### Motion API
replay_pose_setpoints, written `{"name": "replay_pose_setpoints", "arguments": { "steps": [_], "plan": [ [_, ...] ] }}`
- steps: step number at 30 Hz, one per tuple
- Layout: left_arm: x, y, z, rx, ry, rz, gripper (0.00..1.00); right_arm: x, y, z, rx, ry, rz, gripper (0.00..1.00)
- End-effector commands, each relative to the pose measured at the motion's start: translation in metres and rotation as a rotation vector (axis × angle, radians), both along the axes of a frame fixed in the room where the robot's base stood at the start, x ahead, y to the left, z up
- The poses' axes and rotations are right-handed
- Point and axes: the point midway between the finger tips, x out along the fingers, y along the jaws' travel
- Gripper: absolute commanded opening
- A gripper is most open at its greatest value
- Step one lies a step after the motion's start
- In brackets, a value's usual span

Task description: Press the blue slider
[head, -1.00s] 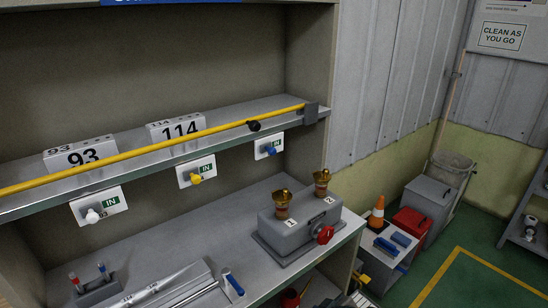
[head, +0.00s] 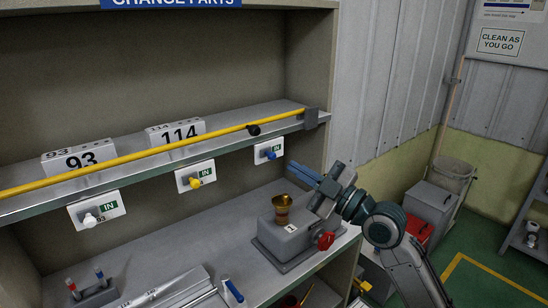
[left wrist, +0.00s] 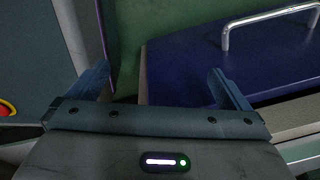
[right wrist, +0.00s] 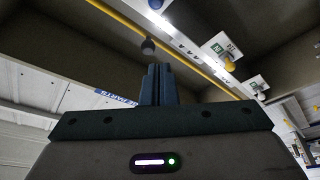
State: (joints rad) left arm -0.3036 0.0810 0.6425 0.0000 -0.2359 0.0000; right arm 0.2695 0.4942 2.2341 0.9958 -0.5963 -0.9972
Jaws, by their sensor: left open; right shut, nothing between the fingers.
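The blue slider (head: 270,155) is a small blue knob on a white plate (head: 277,148) marked IN. It is the rightmost of three such plates under the shelf edge. My right gripper (head: 296,169) is just right of and below the slider in the head view, pointing left toward it, with a visible gap in the picture. Its fingers are together and empty, as the right wrist view (right wrist: 158,84) also shows. My left gripper (left wrist: 160,82) shows only in the left wrist view, open and empty, away from the slider.
A yellow bar (head: 160,149) with a black knob (head: 254,130) runs along the shelf. A yellow knob (head: 195,183) and a white knob (head: 90,220) sit on plates further left. A grey box with a brass cup (head: 282,208) and red knob (head: 326,240) stands below my right gripper.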

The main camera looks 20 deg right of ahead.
Motion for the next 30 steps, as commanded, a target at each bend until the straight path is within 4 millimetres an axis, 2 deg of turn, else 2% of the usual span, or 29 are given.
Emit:
{"name": "replay_pose_setpoints", "arguments": {
  "steps": [8, 14, 30],
  "plan": [
    [-0.002, 0.0, 0.0, 0.0, 0.003, 0.0, 1.0, 0.0, 0.0, 0.0, 0.0, 0.002, -0.001, 0.0],
    [-0.001, 0.0, 0.005, 0.0, 0.002, 0.0, 1.0, 0.009, 0.006, 0.004, 0.005, 0.0, -0.002, 0.0],
    [-0.006, -0.001, 0.034, -0.001, 0.004, 0.001, 1.0, 0.072, 0.048, 0.023, 0.005, 0.005, 0.0, 0.0]
  ]
}}
